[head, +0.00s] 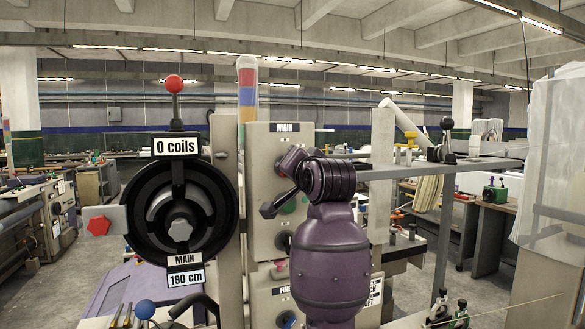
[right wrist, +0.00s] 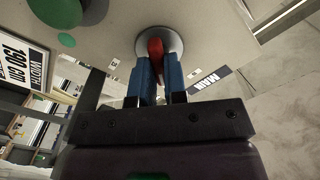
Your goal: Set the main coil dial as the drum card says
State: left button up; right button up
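The main drum (head: 180,215) is a black round unit at the left of the head view, labelled MAIN. Its upper card (head: 177,146) reads "0 coils"; a lower card (head: 186,278) reads "190 cm". The main coil dial shows in the right wrist view as a red knob (right wrist: 156,47) on a pale round disc, with a MAIN label (right wrist: 208,81) and small number marks beside it. My right gripper (right wrist: 158,64) has its blue fingers closed on both sides of the red knob. My left gripper is out of view.
The panel (head: 262,155) with a MAIN sign stands right of the drum. A green button (right wrist: 66,40) and a width sign (right wrist: 20,62) are near the dial in the wrist view. A red-topped lever (head: 174,84) rises above the drum. A metal bar (head: 440,170) runs right.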

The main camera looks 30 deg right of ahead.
jog(key=shift+n, duration=0.3)
grip_shut()
jog(key=shift+a+n, duration=0.1)
jog(key=shift+n, duration=3.5)
jog(key=o, duration=0.7)
grip_release()
jog(key=b+v, duration=0.2)
jog(key=v, duration=0.8)
jog(key=shift+s+a, duration=0.15)
jog(key=shift+s, duration=0.2)
